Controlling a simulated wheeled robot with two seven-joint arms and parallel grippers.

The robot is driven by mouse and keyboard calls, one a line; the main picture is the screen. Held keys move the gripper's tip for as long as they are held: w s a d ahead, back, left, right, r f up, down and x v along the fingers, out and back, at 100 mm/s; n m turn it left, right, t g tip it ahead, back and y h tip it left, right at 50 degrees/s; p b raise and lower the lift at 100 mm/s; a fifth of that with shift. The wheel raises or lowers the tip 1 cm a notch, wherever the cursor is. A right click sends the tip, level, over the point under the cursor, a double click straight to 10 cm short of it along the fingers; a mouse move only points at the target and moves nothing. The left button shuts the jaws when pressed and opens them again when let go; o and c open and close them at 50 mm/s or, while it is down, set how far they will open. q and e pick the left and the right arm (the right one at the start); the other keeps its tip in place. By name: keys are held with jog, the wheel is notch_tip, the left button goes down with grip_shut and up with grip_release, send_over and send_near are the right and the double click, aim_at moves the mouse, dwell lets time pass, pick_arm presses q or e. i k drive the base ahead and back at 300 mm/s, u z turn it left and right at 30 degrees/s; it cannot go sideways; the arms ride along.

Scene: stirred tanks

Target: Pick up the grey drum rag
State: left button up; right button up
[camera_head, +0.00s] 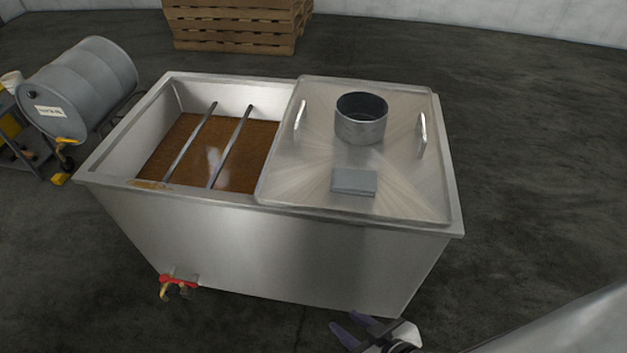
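A folded grey rag (354,182) lies flat on the front part of the metal lid (300,172), which covers the right part of the steel tank (270,250). My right gripper (345,327) is low at the bottom edge of the picture, in front of the tank and well below the lid, apart from the rag. Its two dark fingers are spread with nothing seen between them. My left gripper is not in the picture.
A round metal collar (361,118) and two upright handles (422,135) stand on the lid behind the rag. The tank's left part is open, with brown liquid (235,155) and two bars. A red-handled valve (178,281) juts out in front. A grey drum (80,88) lies at left.

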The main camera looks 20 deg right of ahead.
aim_at(359, 182)
jog(key=u, duration=1.8)
jog(key=k, duration=0.95)
jog(key=z, duration=1.5)
jog(key=i, duration=0.25)
jog(key=z, duration=0.15)
